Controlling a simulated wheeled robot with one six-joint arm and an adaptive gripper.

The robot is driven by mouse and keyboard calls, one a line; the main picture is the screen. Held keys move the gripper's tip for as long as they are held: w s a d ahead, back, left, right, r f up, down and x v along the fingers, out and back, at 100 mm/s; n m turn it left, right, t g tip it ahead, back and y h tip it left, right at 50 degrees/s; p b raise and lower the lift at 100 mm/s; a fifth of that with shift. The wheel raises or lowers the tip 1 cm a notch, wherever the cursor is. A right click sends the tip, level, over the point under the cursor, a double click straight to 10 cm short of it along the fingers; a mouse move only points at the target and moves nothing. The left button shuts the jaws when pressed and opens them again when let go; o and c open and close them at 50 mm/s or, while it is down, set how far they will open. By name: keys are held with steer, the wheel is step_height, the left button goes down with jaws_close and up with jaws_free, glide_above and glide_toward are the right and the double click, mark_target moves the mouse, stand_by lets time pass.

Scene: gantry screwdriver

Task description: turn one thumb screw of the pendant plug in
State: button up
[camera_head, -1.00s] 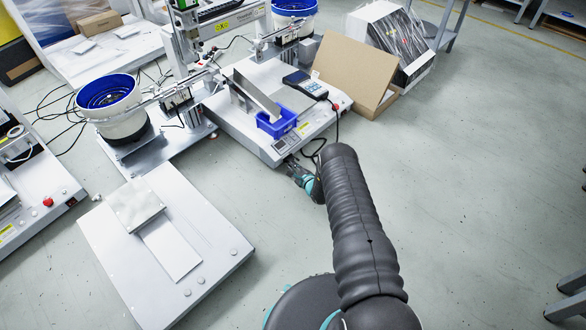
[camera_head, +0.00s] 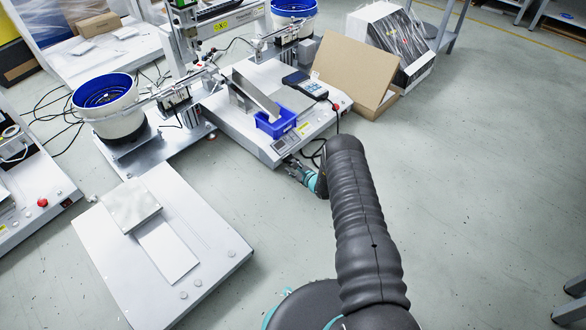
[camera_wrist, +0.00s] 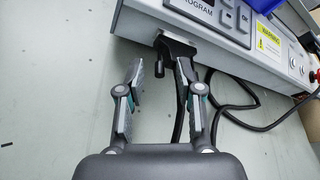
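The black pendant plug (camera_wrist: 177,46) sits on the front face of the white machine (camera_wrist: 213,28), below the panel marked PROGRAM, in the wrist view. One black thumb screw (camera_wrist: 160,69) sticks out from the plug's left side. A second screw is not clearly seen; my right finger covers that side. My gripper (camera_wrist: 160,70) is open, its fingertips on either side of the visible thumb screw, with gaps showing. In the head view my gripper (camera_head: 296,168) is small, at the machine's front edge. The handheld pendant (camera_head: 305,83) lies on top of the machine.
Black cable (camera_wrist: 232,105) hangs from the plug and loops on the right, passing behind my right finger. A blue bin (camera_head: 276,124) stands on the machine. An open cardboard box (camera_head: 350,75) stands to its right.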

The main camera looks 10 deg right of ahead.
steer(key=shift+s, duration=0.1)
steer(key=v, duration=1.1)
steer(key=shift+s+d+r, duration=0.15)
steer(key=shift+s+r, duration=0.05)
steer(key=shift+s, duration=0.15)
